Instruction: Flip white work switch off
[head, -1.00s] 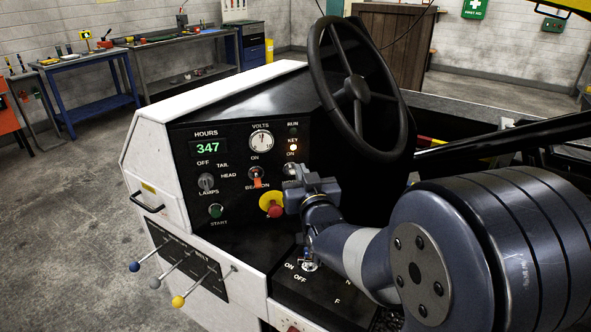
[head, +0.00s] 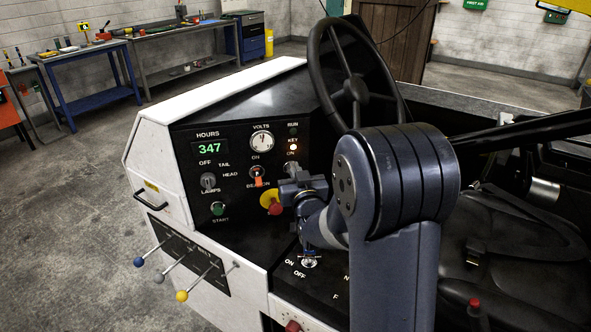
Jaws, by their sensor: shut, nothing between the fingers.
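On the black dash panel (head: 235,235), a small pale round switch base (head: 290,165) shows under the right-hand ON label, just above my gripper. It appears to be the white work switch. Its lever and lower label are hidden or too small to make out, so I cannot tell its position. My gripper (head: 288,187) is shut and empty, close in front of the panel just below that switch base. I cannot tell if it touches the switch.
The orange beacon switch (head: 258,180) is close left of my gripper. The red stop button (head: 274,208) on its yellow base is just below. The steering wheel (head: 355,90) stands above right. A metal ON/OFF switch (head: 309,262) is on the lower console.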

